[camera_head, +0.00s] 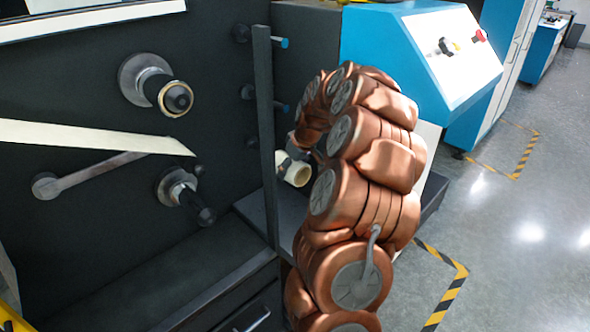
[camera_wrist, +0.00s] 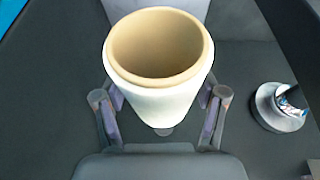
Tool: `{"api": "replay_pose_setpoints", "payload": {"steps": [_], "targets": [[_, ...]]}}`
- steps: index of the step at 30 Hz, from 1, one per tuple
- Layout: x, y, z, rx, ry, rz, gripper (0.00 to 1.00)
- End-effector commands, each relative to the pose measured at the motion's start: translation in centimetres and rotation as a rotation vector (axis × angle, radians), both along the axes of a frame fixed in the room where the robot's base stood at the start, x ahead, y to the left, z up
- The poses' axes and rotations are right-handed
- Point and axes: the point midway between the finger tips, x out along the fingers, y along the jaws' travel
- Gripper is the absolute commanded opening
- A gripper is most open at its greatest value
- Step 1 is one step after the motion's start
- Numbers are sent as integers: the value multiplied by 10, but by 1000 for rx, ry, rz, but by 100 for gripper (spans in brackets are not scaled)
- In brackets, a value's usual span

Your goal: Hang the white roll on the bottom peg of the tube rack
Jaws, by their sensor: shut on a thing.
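The white roll (camera_wrist: 160,98) is a short white tube with a tan core, between the two fingers of my gripper (camera_wrist: 160,125) in the wrist view. My gripper is shut on it, and its open end faces the wrist camera. In the head view the white roll (camera_head: 293,170) shows just right of the tube rack (camera_head: 265,130), a dark upright post, low down beside my arm.
A black machine panel at left carries an upper spindle (camera_head: 165,92), a lower spindle (camera_head: 185,195) and a white web strip (camera_head: 90,137). A blue machine (camera_head: 400,40) stands behind my arm. Open floor (camera_head: 510,240) lies to the right.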

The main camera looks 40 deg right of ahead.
Motion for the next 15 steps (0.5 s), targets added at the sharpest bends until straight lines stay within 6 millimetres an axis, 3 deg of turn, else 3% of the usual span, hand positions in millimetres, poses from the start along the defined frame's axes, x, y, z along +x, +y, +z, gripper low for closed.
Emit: {"api": "replay_pose_setpoints", "payload": {"steps": [15], "targets": [[25,0,1,0,0,1,30]]}}
